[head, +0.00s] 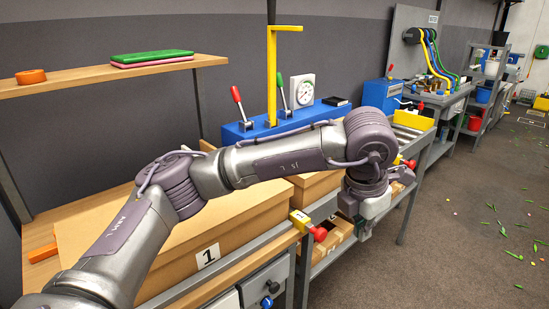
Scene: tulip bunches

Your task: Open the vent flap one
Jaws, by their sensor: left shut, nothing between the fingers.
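My left arm crosses the picture from the lower left, and its gripper (365,229) points down at the right end of the front bench. The gripper is shut and empty, with its fingertips small and partly dark. I cannot tell for certain which part is vent flap one. A big cardboard box (225,225) bears a "1" label on its front. My right gripper is not in view.
A blue console (232,134) with red (237,97) and green levers (281,90) and a gauge (303,91) stands behind my arm. A wooden shelf (90,77) is at left. Green pieces litter the open floor (470,230) at right.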

